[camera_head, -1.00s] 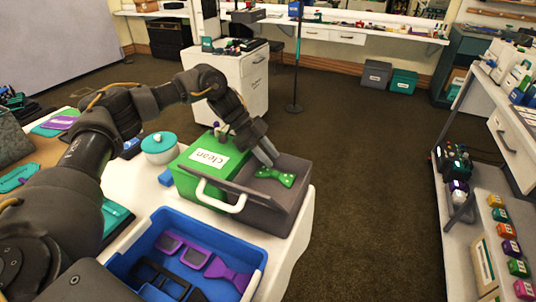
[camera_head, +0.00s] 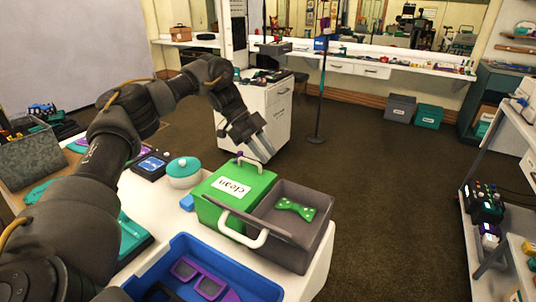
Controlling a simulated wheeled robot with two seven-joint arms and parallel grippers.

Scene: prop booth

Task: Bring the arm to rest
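My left arm comes in from the left and reaches over the white table. My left gripper (camera_head: 264,155) hangs in the air above and behind the two-part box, its fingers pointing down and apart with nothing between them. The box has a green side with a label reading "clean" (camera_head: 230,188) and an open grey compartment (camera_head: 315,246). A green bow tie with pale dots (camera_head: 295,208) lies inside the grey compartment, clear of the gripper. My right gripper is not in view.
A blue tray (camera_head: 255,279) with purple glasses (camera_head: 205,284) stands at the table's front. A teal-lidded white jar (camera_head: 184,174) stands left of the green box. A white drawer cabinet (camera_head: 277,118) is behind. A shelf rack (camera_head: 480,238) stands at right; open floor lies between.

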